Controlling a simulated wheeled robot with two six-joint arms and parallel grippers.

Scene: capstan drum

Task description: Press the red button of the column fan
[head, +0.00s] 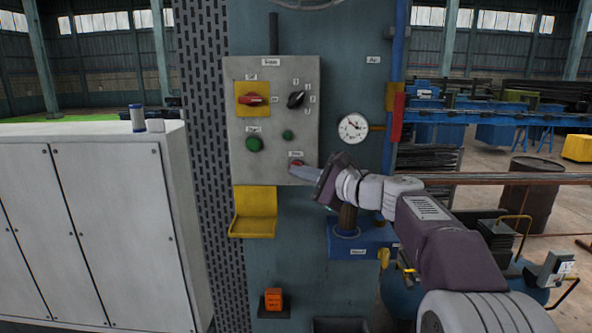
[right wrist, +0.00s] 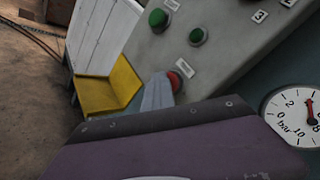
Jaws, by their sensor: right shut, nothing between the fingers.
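The grey control box (head: 240,155) is mounted on the blue-grey column. Its red button (head: 296,163) sits at the lower right, under a small white label. My right gripper (head: 303,172) is shut and empty, with its tips right at the button and partly in front of it. In the right wrist view the red button (right wrist: 175,80) shows just beside the shut fingertips (right wrist: 157,90). I cannot tell whether they touch it or whether the button is pushed in. My left gripper is not in view.
A green button (head: 253,144), a red-on-yellow rotary switch (head: 251,98) and a black selector (head: 296,99) are on the same box. A pressure gauge (head: 353,128) is to the right. A yellow tray (head: 253,226) is below. A white cabinet (head: 95,220) stands at the left.

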